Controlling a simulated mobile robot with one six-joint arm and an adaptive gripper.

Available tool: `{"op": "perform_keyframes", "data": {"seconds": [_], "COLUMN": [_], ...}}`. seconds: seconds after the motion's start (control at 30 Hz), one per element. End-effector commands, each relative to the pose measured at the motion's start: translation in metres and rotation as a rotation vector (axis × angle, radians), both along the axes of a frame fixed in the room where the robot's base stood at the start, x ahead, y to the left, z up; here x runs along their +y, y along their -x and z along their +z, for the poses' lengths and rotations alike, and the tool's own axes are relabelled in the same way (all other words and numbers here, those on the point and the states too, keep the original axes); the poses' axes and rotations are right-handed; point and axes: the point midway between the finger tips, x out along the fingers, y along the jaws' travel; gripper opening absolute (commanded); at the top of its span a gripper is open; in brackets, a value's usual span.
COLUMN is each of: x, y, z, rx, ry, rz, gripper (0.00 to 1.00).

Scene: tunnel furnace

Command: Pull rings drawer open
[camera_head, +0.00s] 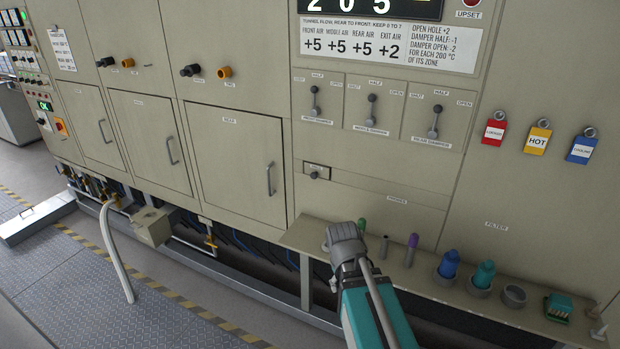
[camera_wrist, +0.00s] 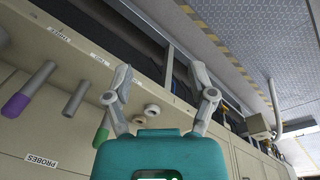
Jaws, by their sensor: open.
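My gripper (camera_head: 345,235) is in front of the ledge under the panel, at the left end of a row of probes. In the wrist view its two grey fingers (camera_wrist: 163,82) are spread apart with nothing between the tips. I cannot pick out a drawer marked rings for certain. In the head view my gripper hides part of the ledge there.
The ledge (camera_head: 290,235) holds a green probe (camera_head: 362,224), a purple-topped probe (camera_head: 411,250), blue (camera_head: 449,264) and teal (camera_head: 484,274) bottles and an empty cup (camera_head: 514,295). Damper levers (camera_head: 371,110) are above. The cabinet door (camera_head: 240,160) is shut.

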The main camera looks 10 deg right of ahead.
Motion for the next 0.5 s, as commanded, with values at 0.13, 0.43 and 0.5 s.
{"op": "perform_keyframes", "data": {"seconds": [0.13,0.43,0.5], "x": [-0.011,-0.024,-0.023], "y": [-0.037,-0.131,-0.154], "z": [-0.009,-0.003,0.003], "rx": [-0.040,-0.059,-0.043], "ry": [0.149,0.599,0.717], "rz": [0.170,0.667,0.787], "gripper": [0.72,0.72,0.72]}}
